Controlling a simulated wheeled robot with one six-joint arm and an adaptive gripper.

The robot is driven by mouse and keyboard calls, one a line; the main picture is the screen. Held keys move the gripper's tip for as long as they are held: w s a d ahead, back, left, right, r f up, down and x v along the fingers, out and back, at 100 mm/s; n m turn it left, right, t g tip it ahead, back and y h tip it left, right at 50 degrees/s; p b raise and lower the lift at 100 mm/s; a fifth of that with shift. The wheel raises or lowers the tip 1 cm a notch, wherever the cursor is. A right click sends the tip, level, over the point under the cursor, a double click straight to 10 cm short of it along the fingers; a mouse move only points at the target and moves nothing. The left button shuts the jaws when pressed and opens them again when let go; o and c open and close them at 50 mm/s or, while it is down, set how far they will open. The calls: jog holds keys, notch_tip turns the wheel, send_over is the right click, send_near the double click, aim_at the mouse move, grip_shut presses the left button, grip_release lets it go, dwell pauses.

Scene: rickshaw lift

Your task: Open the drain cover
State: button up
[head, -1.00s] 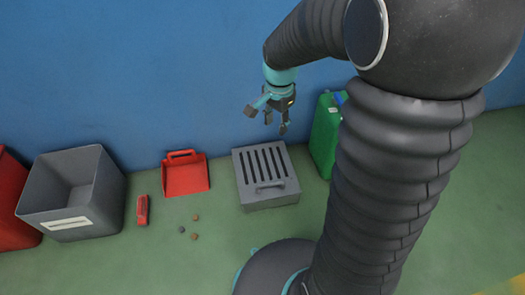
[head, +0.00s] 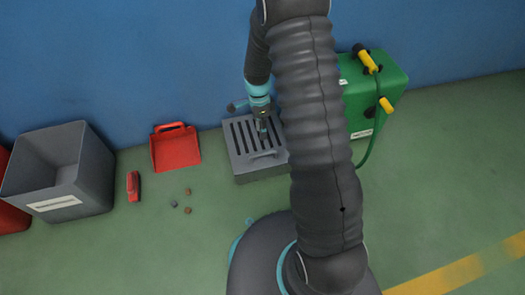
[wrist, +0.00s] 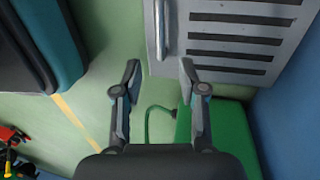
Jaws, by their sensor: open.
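The drain cover (head: 240,146) is a grey slotted lid on a low grey box against the blue wall, and it lies flat and closed. Its bar handle (head: 263,155) runs along the front edge. In the wrist view the handle (wrist: 162,30) stands upright in the picture at the top, with the slotted cover (wrist: 235,60) to its right. My gripper (head: 262,128) is above the cover, behind the handle in the head view. In the wrist view my gripper (wrist: 158,68) has its fingers spread with nothing between them, and the handle lies beyond the fingertips. My arm hides the box's right side.
A green box with a hose and yellow fittings (head: 378,95) stands close right of the drain. A red dustpan (head: 175,150), a red brush (head: 133,187), small debris (head: 188,210) and a grey bin (head: 60,172) are to the left.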

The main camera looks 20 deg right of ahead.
jog(key=b, duration=0.2)
send_over(263, 150)
jog(key=s+a, duration=0.1)
jog(key=s, duration=0.3)
notch_tip(263, 150, down, 10)
jog(key=shift+s+a+f, duration=0.1)
jog(key=shift+f, duration=0.15)
grip_shut()
